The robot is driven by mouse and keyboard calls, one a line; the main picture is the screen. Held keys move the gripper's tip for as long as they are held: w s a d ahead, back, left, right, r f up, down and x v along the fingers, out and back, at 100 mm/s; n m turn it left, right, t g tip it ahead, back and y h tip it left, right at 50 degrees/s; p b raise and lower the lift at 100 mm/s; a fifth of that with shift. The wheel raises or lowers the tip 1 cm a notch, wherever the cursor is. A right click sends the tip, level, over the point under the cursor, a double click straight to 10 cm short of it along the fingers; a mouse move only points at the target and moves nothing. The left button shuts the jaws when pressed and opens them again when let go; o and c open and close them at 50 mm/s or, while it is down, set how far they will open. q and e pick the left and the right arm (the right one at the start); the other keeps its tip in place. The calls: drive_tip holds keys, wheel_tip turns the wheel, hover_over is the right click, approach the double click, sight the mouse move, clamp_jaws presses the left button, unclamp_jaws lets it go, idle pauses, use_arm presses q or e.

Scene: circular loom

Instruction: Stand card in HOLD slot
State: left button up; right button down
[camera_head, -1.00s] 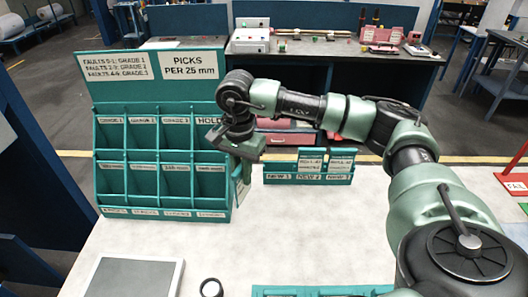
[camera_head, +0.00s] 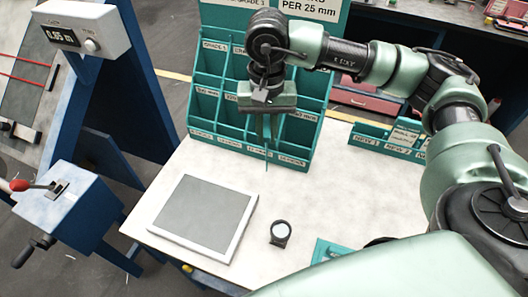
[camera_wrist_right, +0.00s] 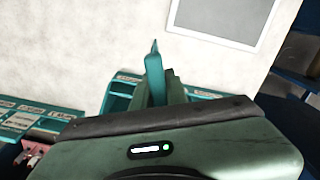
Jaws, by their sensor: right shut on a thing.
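My right gripper (camera_head: 267,122) points down in front of the teal card rack (camera_head: 203,101), over the near side of its lower row. It is shut on a thin teal card (camera_head: 267,152), seen almost edge-on and hanging below the fingers. In the right wrist view the card (camera_wrist_right: 154,78) sticks out between the fingers, apart from the table. My wrist and forearm cover the rack's upper right part, so the HOLD label is hidden. My left gripper is not in view.
A grey panel with a white frame (camera_head: 206,215) lies on the white table (camera_head: 330,215), with a small round black-rimmed object (camera_head: 281,232) to its right. A low teal holder with cards (camera_head: 385,143) stands right of the rack. A blue lever box (camera_head: 68,205) is at left.

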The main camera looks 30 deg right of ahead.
drive_tip(key=w+d+r+m+p, duration=0.5)
drive_tip(key=w+d+r+m, duration=0.6)
drive_tip(key=r, duration=0.2)
drive_tip(key=w+d+r+m+p, duration=0.1)
drive_tip(key=d+r+m+p, duration=0.3)
drive_tip(key=d+r+m, duration=0.8)
wheel_tip(320, 180, down, 6)
drive_tip(key=shift+w+n, duration=0.15)
drive_tip(key=shift+n, duration=0.25)
drive_tip(key=shift+a+f, duration=0.15)
drive_tip(key=shift+f, duration=0.1)
drive_tip(key=shift+f, duration=0.8)
drive_tip(key=shift+f, duration=0.1)
